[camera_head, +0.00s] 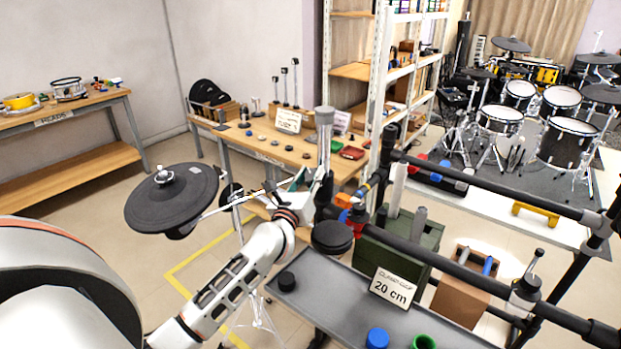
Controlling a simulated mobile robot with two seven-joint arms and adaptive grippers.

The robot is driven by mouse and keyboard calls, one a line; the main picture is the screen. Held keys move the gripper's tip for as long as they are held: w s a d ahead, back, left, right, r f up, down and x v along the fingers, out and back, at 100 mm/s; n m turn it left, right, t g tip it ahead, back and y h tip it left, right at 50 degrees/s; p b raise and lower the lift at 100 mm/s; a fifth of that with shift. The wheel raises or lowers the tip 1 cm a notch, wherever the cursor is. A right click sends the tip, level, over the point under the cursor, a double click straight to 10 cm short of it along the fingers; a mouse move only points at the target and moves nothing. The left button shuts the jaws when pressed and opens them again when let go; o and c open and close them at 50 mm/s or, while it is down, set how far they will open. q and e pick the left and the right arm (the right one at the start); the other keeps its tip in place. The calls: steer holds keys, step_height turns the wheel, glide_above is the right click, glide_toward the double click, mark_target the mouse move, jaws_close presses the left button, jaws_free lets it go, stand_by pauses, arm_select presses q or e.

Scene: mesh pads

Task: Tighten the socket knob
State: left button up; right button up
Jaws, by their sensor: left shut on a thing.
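My left arm reaches in from the lower left, and its gripper (312,183) is at the grey upright post (325,140) beside the black rack. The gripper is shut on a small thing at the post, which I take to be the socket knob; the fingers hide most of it. A black round pad with a silver wing nut (172,190) is on the left, and a thin metal rod (237,201) runs from it toward the gripper. An orange, red and blue clamp part (348,207) is just right of the gripper. My right gripper is not in view.
Black rack bars (490,186) cross the right side. A grey shelf (325,290) below holds a "20 cm" card (393,287), a blue cap (377,338) and a green ring (424,342). A dark green box (402,235) stands behind it. Wooden benches stand at the back.

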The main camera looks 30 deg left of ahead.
arm_select(q)
steer(key=m+h, duration=0.2)
steer(key=m+h+b, duration=0.1)
steer(key=m, duration=0.1)
steer(key=shift+a+f+t+h, duration=0.1)
steer(key=shift+f+t+h, duration=0.1)
steer(key=shift+t+h, duration=0.2)
steer(key=m+h+b, duration=0.3)
steer(key=m+h, duration=0.1)
steer(key=m, duration=0.1)
steer(key=shift+r+m+g+h+b, duration=0.1)
steer(key=shift+m+g+h+b, duration=0.3)
steer(key=shift+m+h, duration=0.25)
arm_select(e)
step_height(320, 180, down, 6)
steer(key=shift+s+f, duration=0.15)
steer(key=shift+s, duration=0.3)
arm_select(q)
steer(key=shift+r, duration=0.1)
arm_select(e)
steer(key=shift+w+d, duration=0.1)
arm_select(q)
steer(key=o, duration=1.1)
steer(key=v, duration=1.2)
